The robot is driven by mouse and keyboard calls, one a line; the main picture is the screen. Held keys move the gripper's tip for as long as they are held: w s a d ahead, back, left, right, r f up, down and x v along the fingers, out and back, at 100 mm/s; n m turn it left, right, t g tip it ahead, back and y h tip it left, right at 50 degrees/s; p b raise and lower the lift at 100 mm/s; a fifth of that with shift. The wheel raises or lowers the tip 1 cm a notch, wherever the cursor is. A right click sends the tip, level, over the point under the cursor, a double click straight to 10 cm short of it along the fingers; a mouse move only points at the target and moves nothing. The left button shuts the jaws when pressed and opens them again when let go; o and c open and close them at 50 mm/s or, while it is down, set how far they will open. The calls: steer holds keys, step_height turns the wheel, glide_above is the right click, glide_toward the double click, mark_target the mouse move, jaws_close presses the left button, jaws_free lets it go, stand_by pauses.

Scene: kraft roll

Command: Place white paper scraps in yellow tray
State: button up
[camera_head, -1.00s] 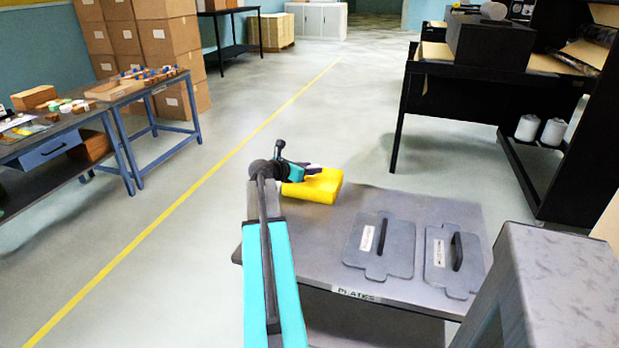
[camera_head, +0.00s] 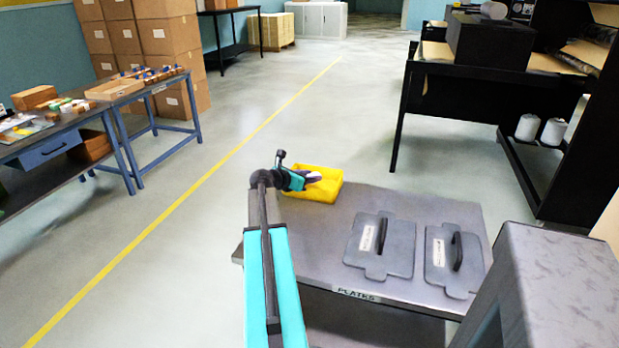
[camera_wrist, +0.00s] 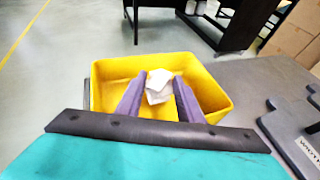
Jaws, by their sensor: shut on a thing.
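The yellow tray (camera_head: 322,190) sits at the far left corner of the grey table; it fills the middle of the wrist view (camera_wrist: 215,92). My gripper (camera_head: 310,178) is over the tray. In the wrist view my gripper (camera_wrist: 158,100) is shut on a crumpled white paper scrap (camera_wrist: 160,84), held between its two fingertips. The scrap shows against the tray's inside; its exact height above the tray floor I cannot tell. The tray floor that shows around the fingers looks bare; part of it is hidden by the fingers.
Two grey plates with handles (camera_head: 380,245) (camera_head: 453,260) lie on the grey table (camera_head: 310,235), right of the tray. A black rack (camera_head: 480,85) stands beyond on the right. A blue-legged workbench (camera_head: 130,105) with small items stands at the left. Open floor lies between.

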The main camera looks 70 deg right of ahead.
steer(key=shift+f, duration=0.65)
steer(key=o, duration=1)
steer(key=shift+r, duration=0.15)
steer(key=shift+r, duration=0.45)
steer(key=v, duration=1.2)
steer(key=shift+b, duration=0.35)
steer(key=shift+w, duration=0.1)
